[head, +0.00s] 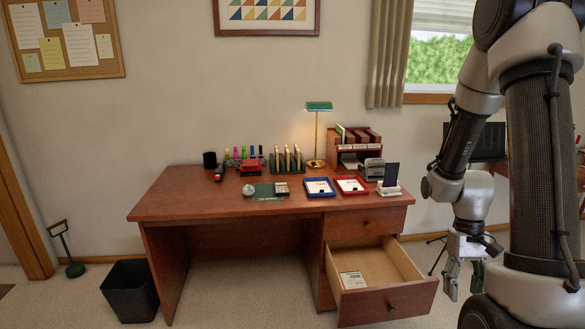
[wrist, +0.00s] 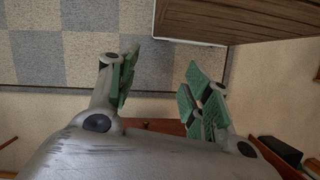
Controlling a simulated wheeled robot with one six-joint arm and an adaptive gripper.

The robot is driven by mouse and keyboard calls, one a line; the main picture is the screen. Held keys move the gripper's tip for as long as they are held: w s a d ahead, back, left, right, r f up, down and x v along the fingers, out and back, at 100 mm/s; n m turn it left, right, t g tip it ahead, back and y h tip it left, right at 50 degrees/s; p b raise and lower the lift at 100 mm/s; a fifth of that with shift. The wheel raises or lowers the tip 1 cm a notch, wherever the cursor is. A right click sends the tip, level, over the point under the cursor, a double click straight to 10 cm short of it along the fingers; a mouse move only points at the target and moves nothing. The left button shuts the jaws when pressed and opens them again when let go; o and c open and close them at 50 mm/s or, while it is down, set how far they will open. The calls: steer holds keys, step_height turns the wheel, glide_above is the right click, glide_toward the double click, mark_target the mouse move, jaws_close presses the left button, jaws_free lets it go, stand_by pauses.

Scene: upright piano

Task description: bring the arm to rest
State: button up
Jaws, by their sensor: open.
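My gripper (head: 463,283) hangs fingers down at the right in the head view, beside the desk's open drawer and apart from it. In the wrist view the green-padded fingers of my gripper (wrist: 157,88) are spread, with nothing between them. My arm folds down from the upper right of the head view, close to my column.
A wooden desk (head: 180,203) stands ahead. Its lower drawer (head: 388,303) is pulled out, with a small packet (head: 352,280) inside. A black bin (head: 130,290) stands at left. In the wrist view, a dark wooden surface (wrist: 215,20) lies above the fingers.

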steer(key=s+a+r+t, duration=0.2)
steer(key=a+r, duration=0.1)
steer(key=r, duration=0.5)
steer(key=s+a+r+n+t, duration=0.1)
steer(key=s+a+r+t, duration=0.1)
steer(key=r, duration=0.7)
steer(key=s+a+r+n+t, duration=0.1)
steer(key=a+r+t, duration=0.3)
steer(key=r, duration=0.4)
steer(key=shift+s+r, duration=0.4)
steer(key=shift+s, duration=0.35)
